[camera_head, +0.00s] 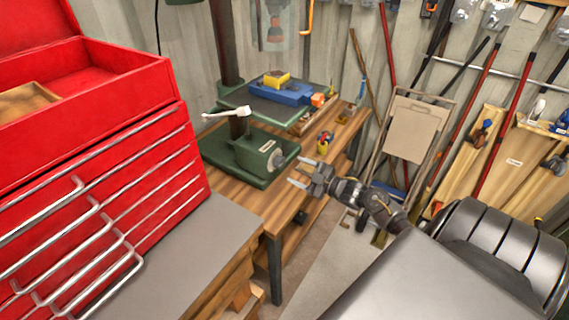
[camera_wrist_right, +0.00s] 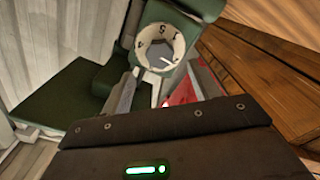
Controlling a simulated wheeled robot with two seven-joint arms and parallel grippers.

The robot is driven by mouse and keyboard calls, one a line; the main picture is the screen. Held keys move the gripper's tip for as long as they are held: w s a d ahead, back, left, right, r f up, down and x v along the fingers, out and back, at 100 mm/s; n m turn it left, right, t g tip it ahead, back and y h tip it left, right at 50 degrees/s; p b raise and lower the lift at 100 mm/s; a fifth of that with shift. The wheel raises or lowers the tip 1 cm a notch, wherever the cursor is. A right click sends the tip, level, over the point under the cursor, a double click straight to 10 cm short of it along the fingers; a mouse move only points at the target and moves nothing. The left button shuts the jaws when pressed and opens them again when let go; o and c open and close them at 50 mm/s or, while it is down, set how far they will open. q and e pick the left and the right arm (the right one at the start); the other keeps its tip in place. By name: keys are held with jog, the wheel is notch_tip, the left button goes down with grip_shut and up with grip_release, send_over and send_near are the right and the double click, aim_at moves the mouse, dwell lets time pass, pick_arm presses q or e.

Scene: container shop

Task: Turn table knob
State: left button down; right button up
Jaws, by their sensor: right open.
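The knob (camera_head: 277,160) is a round, pale dial on the side of the green drill-press base (camera_head: 238,158), which stands on the wooden workbench. In the right wrist view the knob (camera_wrist_right: 160,45) shows numbers around its rim and lies just beyond the fingertips. My right gripper (camera_head: 299,172) is open and empty, a short way to the right of the knob, with its fingers pointing at it. In the right wrist view the two fingers (camera_wrist_right: 157,92) stand apart and do not appear to touch the knob. My left gripper is not in view.
A white lever (camera_head: 225,113) sticks out above the base. A green table (camera_head: 290,98) carries a blue vise (camera_head: 285,92) above it. A red tool chest (camera_head: 110,170) stands at the left. A small yellow and red item (camera_head: 325,139) lies on the bench (camera_head: 270,208) behind my gripper.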

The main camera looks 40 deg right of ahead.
aim_at(282, 164)
jog(key=p+x, duration=0.1)
jog(key=x, duration=0.5)
jog(key=shift+w, duration=0.1)
jog(key=c, duration=1)
